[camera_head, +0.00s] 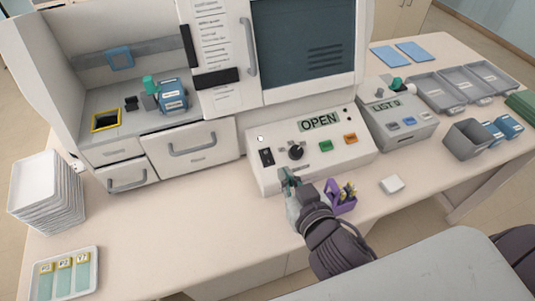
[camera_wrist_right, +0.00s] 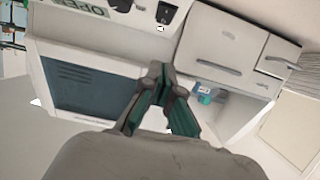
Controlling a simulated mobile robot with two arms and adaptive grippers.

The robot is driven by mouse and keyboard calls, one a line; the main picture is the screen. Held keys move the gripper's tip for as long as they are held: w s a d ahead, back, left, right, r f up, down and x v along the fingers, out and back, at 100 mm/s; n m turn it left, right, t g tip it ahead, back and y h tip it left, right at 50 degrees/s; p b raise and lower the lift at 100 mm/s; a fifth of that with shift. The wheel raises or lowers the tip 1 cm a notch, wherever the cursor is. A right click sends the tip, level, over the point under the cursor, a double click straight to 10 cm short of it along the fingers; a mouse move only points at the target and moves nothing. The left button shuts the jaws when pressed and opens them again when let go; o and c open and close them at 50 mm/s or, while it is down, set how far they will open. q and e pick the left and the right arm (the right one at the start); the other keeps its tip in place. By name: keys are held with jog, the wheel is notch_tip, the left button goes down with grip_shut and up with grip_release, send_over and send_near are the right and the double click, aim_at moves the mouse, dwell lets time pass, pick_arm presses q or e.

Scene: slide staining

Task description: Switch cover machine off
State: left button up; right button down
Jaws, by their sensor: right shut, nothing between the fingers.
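The cover machine's sloped control panel (camera_head: 312,147) stands on the table below a big dark window. Its display reads OPEN. A black rocker switch (camera_head: 266,156) sits at the panel's left, with a round black knob (camera_head: 296,152), a green button (camera_head: 325,145) and an orange button (camera_head: 350,139) to its right. My right gripper (camera_head: 287,174) is shut and empty at the panel's lower front edge, below the switch and knob. The right wrist view shows its closed fingertips (camera_wrist_right: 160,70) and, upside down, the switch (camera_wrist_right: 165,13) beyond. I cannot tell whether the fingertips touch the panel. My left gripper is out of view.
A purple holder (camera_head: 342,197) stands just right of my right gripper. A white block (camera_head: 391,185) lies farther right. A LIST box (camera_head: 398,122) stands beside the panel. White trays (camera_head: 47,192) and a slide tray (camera_head: 66,274) are left.

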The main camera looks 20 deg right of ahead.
jog(key=b, duration=0.2)
send_over(267, 157)
jog(key=s, duration=0.3)
notch_tip(267, 157, down, 3)
jog(key=shift+s+a, duration=0.1)
jog(key=f, duration=0.1)
jog(key=w+f, duration=0.1)
jog(key=shift+w+f, duration=0.1)
jog(key=shift+f, duration=0.2)
jog(key=shift+w+f, duration=0.25)
jog(key=shift+f, duration=0.35)
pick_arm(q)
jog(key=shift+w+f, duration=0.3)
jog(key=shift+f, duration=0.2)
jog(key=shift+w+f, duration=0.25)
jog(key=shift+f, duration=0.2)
pick_arm(e)
jog(key=shift+f, duration=0.1)
